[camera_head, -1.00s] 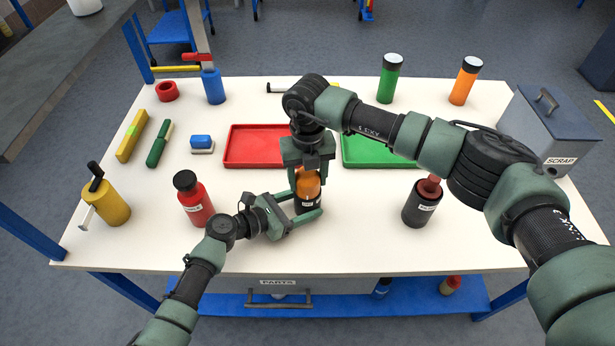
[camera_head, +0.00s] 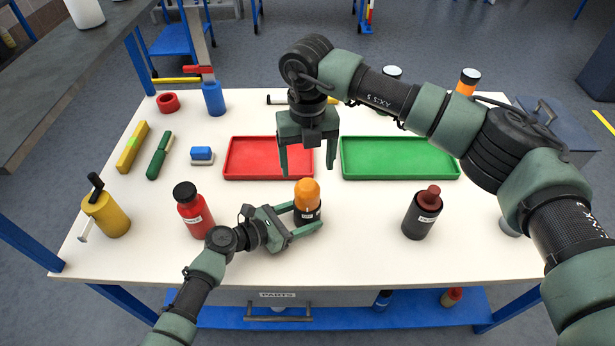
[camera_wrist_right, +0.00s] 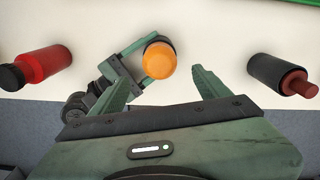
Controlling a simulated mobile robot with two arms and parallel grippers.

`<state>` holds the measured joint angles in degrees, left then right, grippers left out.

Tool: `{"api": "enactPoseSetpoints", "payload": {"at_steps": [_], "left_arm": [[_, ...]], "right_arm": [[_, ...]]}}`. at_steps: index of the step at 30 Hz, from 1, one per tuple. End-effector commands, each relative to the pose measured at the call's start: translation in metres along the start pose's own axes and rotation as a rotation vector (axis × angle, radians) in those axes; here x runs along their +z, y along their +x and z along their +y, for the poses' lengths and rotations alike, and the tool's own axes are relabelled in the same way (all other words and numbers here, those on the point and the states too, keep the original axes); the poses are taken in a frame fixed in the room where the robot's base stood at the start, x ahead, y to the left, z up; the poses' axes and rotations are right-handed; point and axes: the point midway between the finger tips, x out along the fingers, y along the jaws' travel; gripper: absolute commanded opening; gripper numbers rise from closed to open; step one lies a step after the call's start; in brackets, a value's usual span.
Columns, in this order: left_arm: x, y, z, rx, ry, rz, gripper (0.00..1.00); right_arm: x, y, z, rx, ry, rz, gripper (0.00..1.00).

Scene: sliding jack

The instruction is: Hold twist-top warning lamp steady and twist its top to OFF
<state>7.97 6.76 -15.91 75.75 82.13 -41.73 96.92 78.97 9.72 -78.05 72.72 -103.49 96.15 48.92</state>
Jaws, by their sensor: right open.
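The warning lamp (camera_head: 306,194) stands upright near the front middle of the table, with an orange domed top on a black base. It also shows from above in the right wrist view (camera_wrist_right: 159,61). My left gripper (camera_head: 306,219) is shut around the lamp's black base from the left, one finger on each side. My right gripper (camera_head: 308,170) is open and empty, pointing down above and behind the lamp. In the right wrist view its fingers (camera_wrist_right: 163,76) are apart, with the orange top beyond them. The setting marks on the lamp cannot be read.
A red bottle (camera_head: 193,210) stands left of the lamp, and a dark cylinder with a dull red top (camera_head: 422,213) stands right. A red tray (camera_head: 232,172) and a green tray (camera_head: 400,174) lie behind. The white table (camera_head: 360,240) is clear around the lamp's right side.

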Motion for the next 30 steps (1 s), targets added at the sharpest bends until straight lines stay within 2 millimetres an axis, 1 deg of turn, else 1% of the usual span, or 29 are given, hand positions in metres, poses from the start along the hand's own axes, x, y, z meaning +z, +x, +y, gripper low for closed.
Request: {"api": "enactPoseSetpoints", "payload": {"at_steps": [1, 6, 18, 19, 20, 21, 30], "left_arm": [[-0.002, 0.000, -0.001, -0.001, -0.001, 0.003, 0.30], [-0.002, 0.000, -0.001, -0.001, -0.001, 0.003, 0.30], [-0.002, 0.000, -0.001, -0.001, -0.001, 0.003, 0.30], [-0.002, 0.000, -0.001, -0.001, -0.001, 0.003, 0.68], [-0.002, 0.000, -0.001, -0.001, -0.001, 0.003, 0.76], [-0.002, 0.000, -0.001, -0.001, -0.001, 0.003, 0.87], [-0.001, 0.000, 0.000, 0.000, 0.000, 0.001, 0.88]], "right_arm": [[0.001, -0.008, 0.000, 0.000, 0.000, -0.003, 0.77], [0.000, -0.022, 0.000, 0.000, 0.000, -0.001, 0.77], [0.000, -0.024, 0.000, 0.000, 0.000, 0.000, 0.77], [0.000, -0.024, 0.000, 0.000, 0.000, 0.000, 0.77], [0.000, -0.024, 0.000, 0.000, 0.000, 0.000, 0.77], [0.000, -0.024, 0.000, 0.000, 0.000, 0.000, 0.77], [0.000, -0.024, 0.000, 0.000, 0.000, 0.000, 0.77]]}}
